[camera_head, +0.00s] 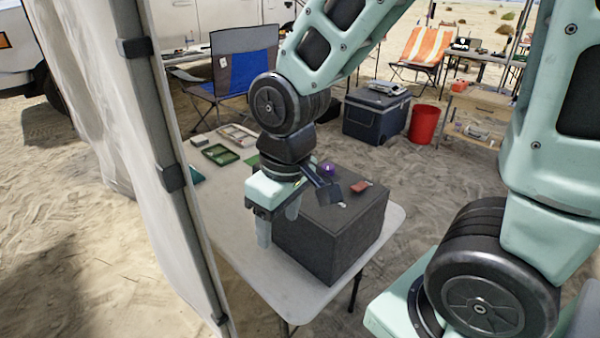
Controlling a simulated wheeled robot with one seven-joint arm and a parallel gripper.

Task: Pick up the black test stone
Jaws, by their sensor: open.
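I cannot make out the black test stone for certain; dark parts of my wrist and the dark box (340,235) make a black thing hard to tell apart. My gripper (278,231) points down over the white table, at the left side of the dark box. Its two pale fingers are apart, and I see nothing between them. My wrist hides part of the table and of the box top. On the box top lie a purple round thing (327,169), a red piece (361,186) and a small white bit (343,204).
The white table (262,277) is bare at its near end. Green and framed trays (220,154) lie at its far end. A tent wall and pole (178,180) stand close on the left. A blue chair, a cooler (376,114) and a red bucket (423,124) stand behind on sand.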

